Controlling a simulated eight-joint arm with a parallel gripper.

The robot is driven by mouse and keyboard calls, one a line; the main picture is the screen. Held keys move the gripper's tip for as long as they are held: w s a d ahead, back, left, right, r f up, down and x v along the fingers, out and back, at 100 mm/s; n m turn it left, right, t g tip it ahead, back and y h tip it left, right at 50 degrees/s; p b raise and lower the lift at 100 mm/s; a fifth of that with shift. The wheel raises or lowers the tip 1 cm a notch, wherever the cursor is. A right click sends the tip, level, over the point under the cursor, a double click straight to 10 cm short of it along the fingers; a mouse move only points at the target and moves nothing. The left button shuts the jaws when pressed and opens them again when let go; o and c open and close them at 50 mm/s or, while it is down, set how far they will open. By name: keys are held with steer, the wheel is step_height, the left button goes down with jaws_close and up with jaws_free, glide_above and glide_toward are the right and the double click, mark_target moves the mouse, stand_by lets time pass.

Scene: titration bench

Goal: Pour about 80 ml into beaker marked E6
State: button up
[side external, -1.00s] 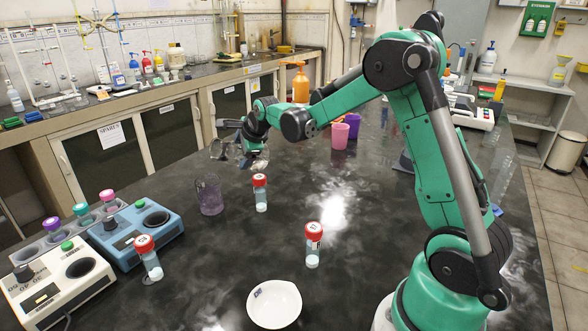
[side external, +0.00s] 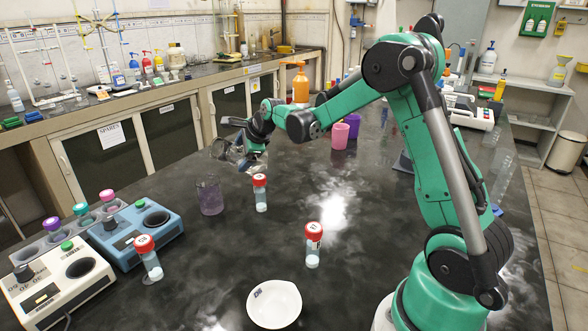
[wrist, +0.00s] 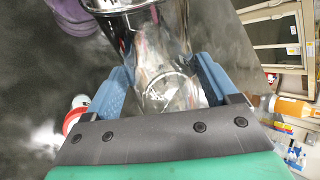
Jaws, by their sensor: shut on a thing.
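My gripper (side external: 254,146) is shut on a clear glass vessel (side external: 228,152). It holds the vessel in the air, tilted, with its far end toward the left. In the wrist view the glass vessel (wrist: 160,50) lies between the blue finger pads of my gripper (wrist: 163,88). A purple-tinted clear beaker (side external: 209,196) stands upright on the bench below and slightly left of the vessel. Part of it shows at the top left of the wrist view (wrist: 72,14). I cannot read an E6 mark on it. I cannot make out a stream or the liquid level.
A red-capped vial (side external: 260,194) stands close right of the beaker. Another red-capped vial (side external: 312,245) and a white dish (side external: 273,303) are nearer. A third vial (side external: 148,258) stands by the blue device (side external: 150,236). Pink (side external: 340,135) and purple cups stand behind.

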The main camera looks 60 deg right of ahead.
mark_target(255, 164)
steer(key=shift+m+t+y, duration=0.5)
steer(key=shift+m+y, duration=0.1)
steer(key=shift+y, duration=0.5)
steer(key=shift+s+d+m+t+y+b, duration=0.1)
steer(key=shift+d+m+t+y+b, duration=0.3)
steer(key=shift+y, duration=0.4)
steer(key=shift+s+d+f+m+y, duration=0.1)
steer(key=shift+d+f+m+y, duration=0.3)
steer(key=shift+d+f+y, duration=0.25)
steer(key=shift+s+d+f+m+t+y+b, duration=0.1)
steer(key=shift+d+f+m+t+y+b, duration=0.3)
steer(key=shift+y, duration=0.35)
steer(key=shift+s+d+f+m+t+y, duration=0.1)
steer(key=shift+f+m+t+y, duration=0.45)
steer(key=shift+f+y, duration=0.45)
steer(key=shift+f, duration=0.15)
